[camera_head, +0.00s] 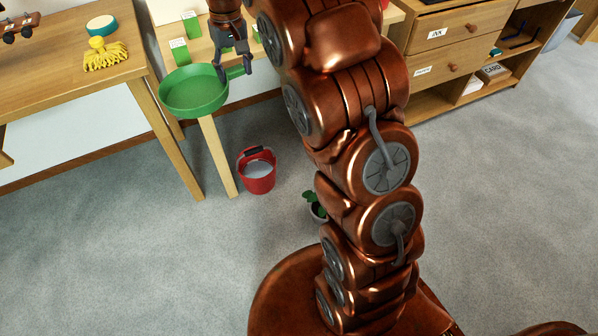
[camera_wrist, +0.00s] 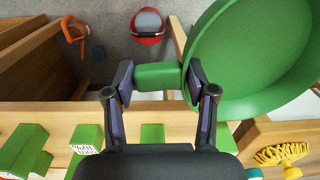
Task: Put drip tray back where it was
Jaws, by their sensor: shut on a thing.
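The drip tray looks like a round green pan with a stubby handle. In the head view the drip tray (camera_head: 194,92) hangs in the air at upper left, in front of the edge of a wooden table. My gripper (camera_head: 238,70) is at its right side, shut on the handle. In the wrist view my gripper (camera_wrist: 158,76) has one finger on each side of the green handle, and the tray's round body (camera_wrist: 245,60) fills the upper right. The tray is held clear of the floor; its inside is seen from above in the head view.
A wooden table (camera_head: 205,50) with several green labelled blocks stands behind the tray. A red bucket (camera_head: 257,172) and a potted plant (camera_head: 317,207) are on the floor. A table (camera_head: 60,62) with a yellow mop head (camera_head: 105,55) is at left, and a drawer cabinet (camera_head: 450,45) at right.

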